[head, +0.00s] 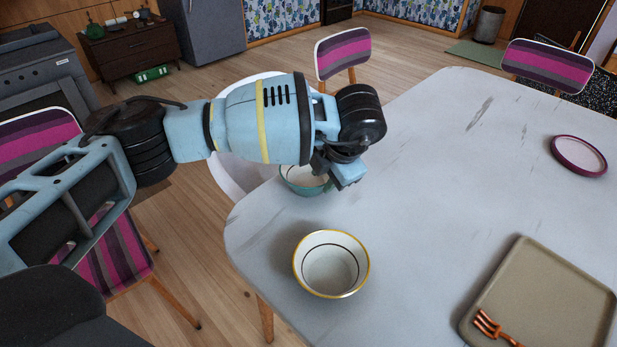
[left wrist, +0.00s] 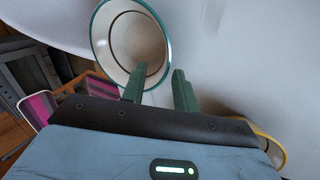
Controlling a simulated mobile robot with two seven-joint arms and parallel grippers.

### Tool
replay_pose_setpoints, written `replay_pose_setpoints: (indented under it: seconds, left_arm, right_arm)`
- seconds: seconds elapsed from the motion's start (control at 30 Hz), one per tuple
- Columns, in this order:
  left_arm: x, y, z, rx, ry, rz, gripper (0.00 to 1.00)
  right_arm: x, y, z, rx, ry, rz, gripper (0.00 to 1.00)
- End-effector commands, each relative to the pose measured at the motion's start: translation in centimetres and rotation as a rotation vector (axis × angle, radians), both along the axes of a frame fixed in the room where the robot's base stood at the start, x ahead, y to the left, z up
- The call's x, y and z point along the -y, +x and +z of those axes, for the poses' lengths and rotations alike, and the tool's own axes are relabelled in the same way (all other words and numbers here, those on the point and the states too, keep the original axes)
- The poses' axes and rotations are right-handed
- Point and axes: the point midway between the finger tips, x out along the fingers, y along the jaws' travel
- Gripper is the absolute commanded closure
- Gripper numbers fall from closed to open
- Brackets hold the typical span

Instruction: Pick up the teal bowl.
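The teal bowl (head: 297,186) stands upright near the table's far left edge, with a cream inside. My left gripper (head: 338,178) hangs over its right side and hides part of it in the head view. In the left wrist view the teal-rimmed bowl (left wrist: 127,42) is just beyond the fingers. The left gripper (left wrist: 160,88) is open there, one green finger over the bowl's inside and the other outside its rim. I cannot tell whether either finger touches it. My right gripper is not in view.
A yellow-rimmed white bowl (head: 331,272) stands nearer on the table (head: 430,180). A beige tray (head: 550,300) with an orange fork (head: 494,328) lies at the lower right. A maroon-rimmed plate (head: 579,155) is at the far right. The table's middle is clear.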

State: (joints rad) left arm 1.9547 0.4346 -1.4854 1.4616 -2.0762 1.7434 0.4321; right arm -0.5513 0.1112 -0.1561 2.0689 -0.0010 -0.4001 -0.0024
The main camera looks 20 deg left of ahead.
Motion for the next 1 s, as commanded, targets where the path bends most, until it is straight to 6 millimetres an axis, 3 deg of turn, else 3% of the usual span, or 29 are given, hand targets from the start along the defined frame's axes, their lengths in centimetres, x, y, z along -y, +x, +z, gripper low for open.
replay_pose_setpoints:
  seconds: [0.4,0.7,0.93,1.0]
  left_arm:
    - [-1.0,0.9,-4.6,-0.003,0.0,0.002,0.7]
    - [-1.2,1.1,-4.9,-0.001,-0.001,0.0,0.7]
    - [-1.2,1.0,-4.9,-0.001,-0.001,0.0,0.99]
    - [-1.2,1.1,-4.9,-0.001,-0.001,0.0,1.0]
  right_arm:
    - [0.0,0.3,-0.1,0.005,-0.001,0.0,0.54]
    - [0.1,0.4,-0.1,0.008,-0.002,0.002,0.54]
    - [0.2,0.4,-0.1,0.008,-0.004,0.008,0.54]
    - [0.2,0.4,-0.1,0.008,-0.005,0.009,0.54]
